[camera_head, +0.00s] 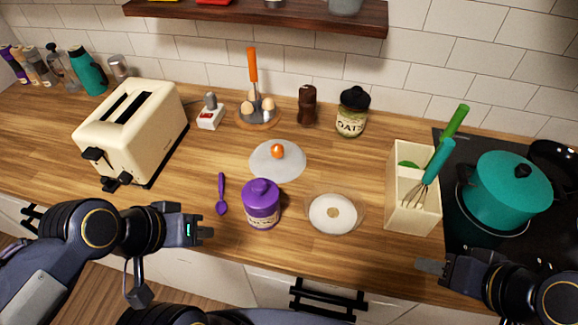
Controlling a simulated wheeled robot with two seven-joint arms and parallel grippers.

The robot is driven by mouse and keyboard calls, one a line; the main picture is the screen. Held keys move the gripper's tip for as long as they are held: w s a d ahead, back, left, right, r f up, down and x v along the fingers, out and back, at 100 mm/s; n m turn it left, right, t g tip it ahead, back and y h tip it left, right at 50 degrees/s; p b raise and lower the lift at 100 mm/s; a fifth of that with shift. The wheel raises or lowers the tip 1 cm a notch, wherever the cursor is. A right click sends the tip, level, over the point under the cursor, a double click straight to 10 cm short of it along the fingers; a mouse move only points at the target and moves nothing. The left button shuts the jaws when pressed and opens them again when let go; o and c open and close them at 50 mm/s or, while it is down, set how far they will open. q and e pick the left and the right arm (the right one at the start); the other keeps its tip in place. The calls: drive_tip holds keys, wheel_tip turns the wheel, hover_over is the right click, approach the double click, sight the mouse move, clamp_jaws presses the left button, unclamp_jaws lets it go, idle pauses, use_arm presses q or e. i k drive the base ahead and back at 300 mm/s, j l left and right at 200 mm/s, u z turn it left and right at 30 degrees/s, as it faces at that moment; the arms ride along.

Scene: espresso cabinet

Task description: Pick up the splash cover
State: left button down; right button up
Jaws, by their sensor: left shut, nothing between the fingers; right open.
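The splash cover, seemingly the pale translucent disc (264,165) with an orange knob, lies on the wooden counter near the middle. My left gripper (207,232) is shut and empty over the counter's front edge, left of the purple jar and well short of the disc. My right gripper (428,266) is open and empty near the front edge, below the cream utensil holder. It is far to the right of the disc and touches nothing that I can see.
A purple jar (262,206) and a clear bowl with white contents (333,213) stand in front of the disc. A purple spoon (221,196) lies left. A toaster (134,131), utensil holder (402,212) and teal pot (503,192) flank the counter. A shelf (330,20) overhangs the back.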

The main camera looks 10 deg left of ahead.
sight(287, 168)
drive_tip(key=j+z, duration=0.3)
drive_tip(key=z, duration=0.2)
drive_tip(key=j+z, duration=0.25)
drive_tip(key=z, duration=0.2)
drive_tip(key=k+j+z, duration=0.15)
drive_tip(key=z, duration=0.35)
drive_tip(key=j, duration=0.1)
